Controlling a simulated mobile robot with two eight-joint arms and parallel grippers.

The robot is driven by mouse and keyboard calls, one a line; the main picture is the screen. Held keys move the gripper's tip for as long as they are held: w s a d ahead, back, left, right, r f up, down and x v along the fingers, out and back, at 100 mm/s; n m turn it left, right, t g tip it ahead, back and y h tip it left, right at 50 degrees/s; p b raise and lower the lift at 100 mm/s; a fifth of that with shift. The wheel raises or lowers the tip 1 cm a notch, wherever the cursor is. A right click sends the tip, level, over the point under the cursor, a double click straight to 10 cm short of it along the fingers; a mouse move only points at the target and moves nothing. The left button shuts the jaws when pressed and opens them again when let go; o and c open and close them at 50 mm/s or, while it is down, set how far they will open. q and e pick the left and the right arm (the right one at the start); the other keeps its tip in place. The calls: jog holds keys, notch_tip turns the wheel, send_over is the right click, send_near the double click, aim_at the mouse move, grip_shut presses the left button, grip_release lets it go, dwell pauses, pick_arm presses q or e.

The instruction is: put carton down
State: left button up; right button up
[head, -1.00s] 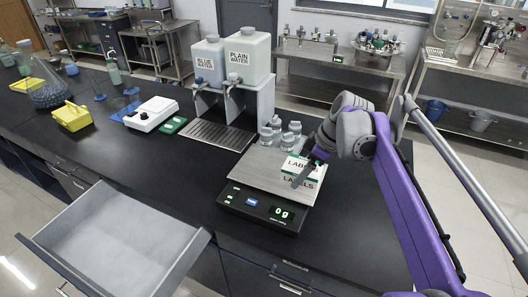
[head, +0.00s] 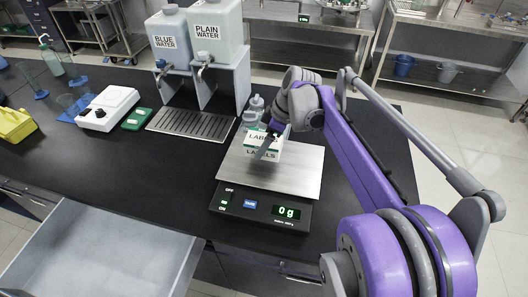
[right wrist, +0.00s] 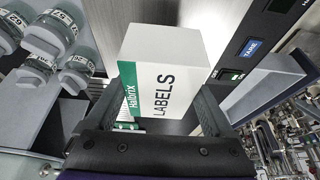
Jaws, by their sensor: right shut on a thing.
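The carton (head: 265,152) is a small white box with a green band and the word LABELS. My right gripper (head: 268,146) is shut on it, with a dark finger across its front. In the right wrist view the carton (right wrist: 165,75) sits between the two fingers (right wrist: 160,118). In the head view it appears over the rear left part of the scale's steel plate (head: 300,172). The scale's display (head: 287,212) reads 0 g. The carton's underside is hidden, so I cannot see any gap to the plate. My left gripper is out of view.
Several grey-capped bottles (head: 254,108) stand close behind the carton; they show at left in the right wrist view (right wrist: 50,35). Water dispensers (head: 215,40) and a drip tray (head: 178,122) are farther left. Bare black counter lies right of the scale.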

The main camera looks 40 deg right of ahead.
jog(key=shift+w+f, duration=0.1)
jog(key=shift+f, duration=1.9)
jog(key=shift+f, duration=0.1)
jog(key=o, duration=1.2)
jog(key=shift+o, duration=0.2)
jog(key=shift+r, duration=0.4)
jog(key=v, duration=1.1)
jog(key=shift+d+r, duration=0.1)
jog(key=shift+r, duration=0.15)
jog(key=shift+f, duration=0.1)
